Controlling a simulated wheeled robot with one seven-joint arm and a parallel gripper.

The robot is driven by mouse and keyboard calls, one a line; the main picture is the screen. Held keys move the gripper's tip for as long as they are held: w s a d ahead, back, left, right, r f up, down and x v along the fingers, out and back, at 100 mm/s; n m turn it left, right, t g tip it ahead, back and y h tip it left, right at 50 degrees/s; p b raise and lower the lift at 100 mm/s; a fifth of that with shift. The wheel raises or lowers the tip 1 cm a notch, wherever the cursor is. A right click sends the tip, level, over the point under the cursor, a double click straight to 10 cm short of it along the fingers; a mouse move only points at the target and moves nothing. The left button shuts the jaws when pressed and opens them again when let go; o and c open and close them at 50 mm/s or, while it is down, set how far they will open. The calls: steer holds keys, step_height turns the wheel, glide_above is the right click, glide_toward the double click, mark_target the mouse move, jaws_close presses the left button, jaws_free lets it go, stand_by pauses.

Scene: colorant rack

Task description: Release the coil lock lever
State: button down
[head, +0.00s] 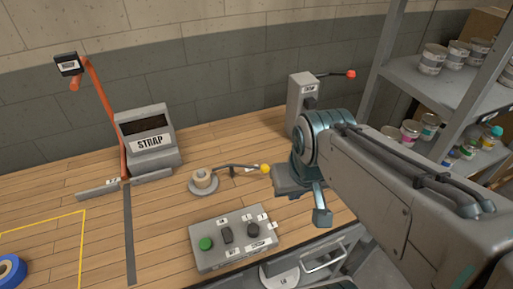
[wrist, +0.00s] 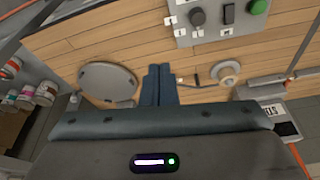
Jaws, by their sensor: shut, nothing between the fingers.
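A lever with a yellow knob (head: 265,168) reaches right from a round base with a tan hub (head: 204,180) on the bench. I take this for the coil lock lever, but cannot read its small label. In the wrist view the lever (wrist: 196,83) lies right of my fingers, its knob close beside them in the picture. My gripper (head: 321,217) is shut and empty, its fingers pointing down to the right of the knob. The wrist view shows both fingers together (wrist: 157,72). I cannot tell the height gap between fingers and lever.
A grey box (head: 302,100) with a red-knobbed lever (head: 350,73) is behind my wrist. Shelves of cans (head: 420,85) stand right. A round grey disc (wrist: 108,84) shows in the wrist view.

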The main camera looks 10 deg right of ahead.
steer(key=w+f+m+b, duration=0.1)
steer(key=w+f, duration=0.3)
steer(key=w, duration=0.9)
steer(key=w+f+m+h+b, duration=0.1)
steer(key=w+f+m, duration=0.2)
steer(key=w, duration=1.1)
step_height(320, 180, down, 2)
steer(key=shift+d+m, duration=0.25)
steer(key=shift+m, duration=0.05)
steer(key=shift+f, duration=0.1)
steer(key=p+x, duration=0.1)
steer(key=x, duration=0.9)
steer(key=shift+d+f, duration=0.1)
steer(key=shift+d, duration=0.05)
steer(key=s, duration=0.1)
steer(key=s+a+r+p, duration=0.1)
steer(key=s, duration=0.1)
steer(key=shift+s+a+r, duration=0.15)
steer(key=shift+a, duration=0.05)
steer(key=shift+s, duration=0.2)
